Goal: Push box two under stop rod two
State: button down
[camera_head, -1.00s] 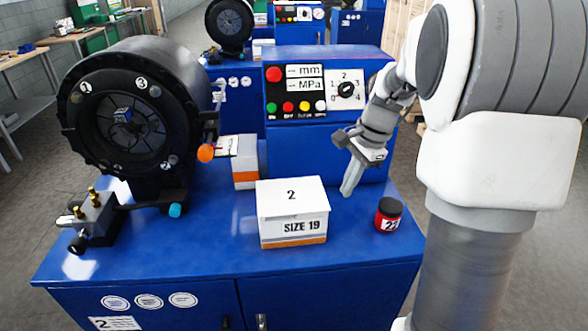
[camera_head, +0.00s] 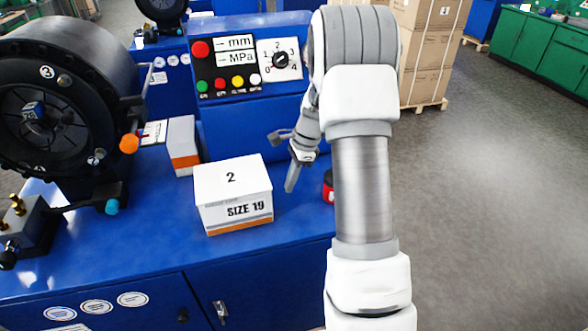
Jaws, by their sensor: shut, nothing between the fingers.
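Box two (camera_head: 233,197), a white carton marked "2" and "SIZE 19" with an orange band at its base, sits upright on the blue bench top. My gripper (camera_head: 291,182) is shut and empty. It points down just right of the box, with a small gap between them in the picture; whether it touches the bench I cannot tell. Left of the box, the black press carries a rod with an orange knob (camera_head: 129,143) and a lower arm with a cyan knob (camera_head: 112,207). No readable mark shows which is stop rod two.
A second white and orange box (camera_head: 183,145) stands behind, near the black press (camera_head: 60,100). A red jar (camera_head: 328,187) is mostly hidden by my arm. The control panel (camera_head: 240,65) rises behind. Bare bench top (camera_head: 130,245) lies front left of box two.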

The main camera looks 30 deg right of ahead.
jog(key=shift+x, duration=1.15)
jog(key=shift+w+a, duration=0.25)
jog(key=shift+a, duration=0.95)
jog(key=shift+w+a, duration=0.15)
jog(key=shift+a, duration=0.6)
jog(key=w+a+p, duration=0.1)
jog(key=a, duration=0.4)
jog(key=w+a+p, duration=0.1)
jog(key=a, duration=0.5)
jog(key=w+a+p, duration=0.1)
jog(key=a, duration=0.4)
jog(key=shift+a, duration=0.3)
